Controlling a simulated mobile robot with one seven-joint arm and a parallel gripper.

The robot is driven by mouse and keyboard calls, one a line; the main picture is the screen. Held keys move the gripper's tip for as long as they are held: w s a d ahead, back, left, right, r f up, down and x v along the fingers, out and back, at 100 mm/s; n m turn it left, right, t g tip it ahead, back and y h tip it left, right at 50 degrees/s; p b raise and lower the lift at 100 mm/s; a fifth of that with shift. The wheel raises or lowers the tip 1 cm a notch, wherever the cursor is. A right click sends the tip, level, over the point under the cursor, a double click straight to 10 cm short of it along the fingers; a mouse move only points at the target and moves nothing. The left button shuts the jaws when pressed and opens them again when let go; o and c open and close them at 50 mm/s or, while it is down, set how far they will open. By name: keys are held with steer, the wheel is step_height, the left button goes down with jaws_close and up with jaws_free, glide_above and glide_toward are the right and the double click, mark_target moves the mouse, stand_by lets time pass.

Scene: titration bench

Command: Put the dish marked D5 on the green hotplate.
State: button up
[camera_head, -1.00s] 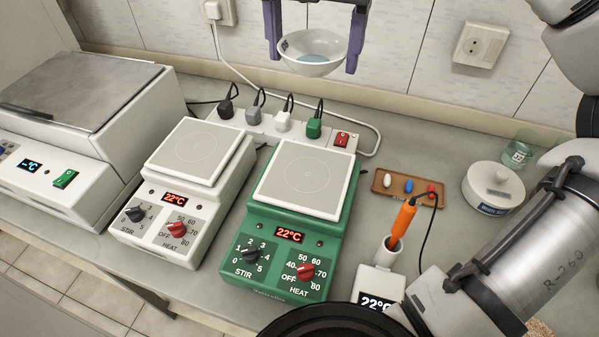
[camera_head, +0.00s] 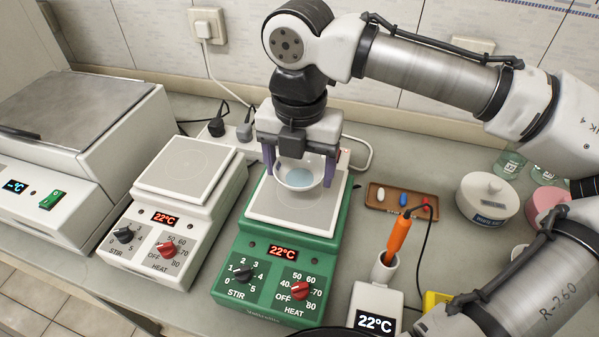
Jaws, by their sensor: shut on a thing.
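My gripper (camera_head: 300,170) is shut on a small white dish (camera_head: 302,186) with pale blue liquid in it. One purple finger is on each side of its rim. The dish is upright, at the back half of the green hotplate's plate; I cannot tell if it touches the surface. No D5 mark is readable on it now. The green hotplate (camera_head: 257,265) has a light square top, a display reading 22°C, and STIR and HEAT knobs. My gripper hides the hotplate's back edge.
A white hotplate (camera_head: 152,230) stands close on the left, with a larger white heating unit (camera_head: 60,150) beyond it. On the right are an orange probe (camera_head: 398,240) in a holder, a brown tray (camera_head: 385,200) of stir bars and a white round container (camera_head: 487,195).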

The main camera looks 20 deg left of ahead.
mark_target(300, 179)
steer(key=shift+f, duration=1.1)
steer(key=o, duration=1)
steer(key=shift+f, duration=0.15)
step_height(300, 179, up, 12)
steer(key=shift+r, duration=0.2)
